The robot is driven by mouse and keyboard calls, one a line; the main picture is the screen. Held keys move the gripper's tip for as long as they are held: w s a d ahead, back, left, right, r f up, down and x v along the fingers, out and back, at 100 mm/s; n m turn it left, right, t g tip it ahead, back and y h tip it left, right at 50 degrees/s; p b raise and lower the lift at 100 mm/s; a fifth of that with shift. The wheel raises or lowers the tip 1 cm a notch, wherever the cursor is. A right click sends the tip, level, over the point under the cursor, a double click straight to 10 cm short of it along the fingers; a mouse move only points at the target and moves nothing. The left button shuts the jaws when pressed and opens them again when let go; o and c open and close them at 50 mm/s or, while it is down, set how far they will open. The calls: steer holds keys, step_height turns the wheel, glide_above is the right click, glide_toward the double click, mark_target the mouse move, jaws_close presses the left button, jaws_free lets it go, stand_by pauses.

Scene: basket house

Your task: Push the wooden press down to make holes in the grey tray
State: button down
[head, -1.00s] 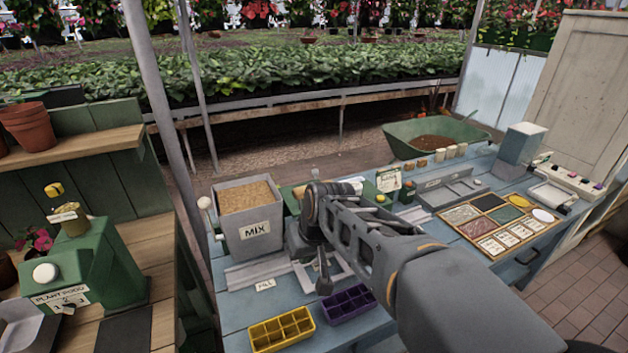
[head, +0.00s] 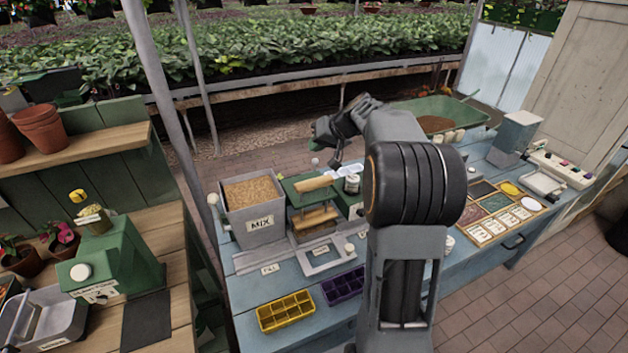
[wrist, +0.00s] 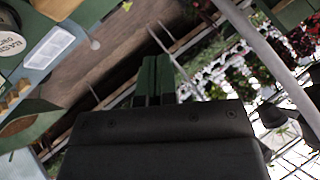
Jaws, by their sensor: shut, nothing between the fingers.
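The wooden press stands on the blue bench right of the MIX bin. It has a green frame, a wooden handle bar (head: 314,183) on top and a wooden block (head: 315,218) below it. A grey tray-like frame (head: 327,261) lies at its foot; whether a separate tray sits under the block is hard to tell. My gripper (head: 337,160) is shut and empty, raised above and behind the press, apart from it. In the wrist view, my closed green-tinted fingers (wrist: 155,80) hold nothing.
The MIX bin (head: 251,207) stands close left of the press. A yellow cell tray (head: 285,311) and a purple cell tray (head: 343,285) lie in front. My arm hides part of the bench to the right. A wheelbarrow (head: 436,118) stands behind.

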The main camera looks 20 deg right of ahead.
steer(key=shift+f, duration=0.1)
steer(key=b, duration=0.5)
glide_above(316, 180)
step_height(316, 180, down, 8)
steer(key=shift+s+r, duration=0.1)
steer(key=shift+r, duration=0.05)
steer(key=shift+f+b, duration=0.45)
steer(key=shift+f, duration=0.2)
stand_by(1.6)
steer(key=shift+f+b, duration=0.25)
steer(key=shift+b, duration=0.4)
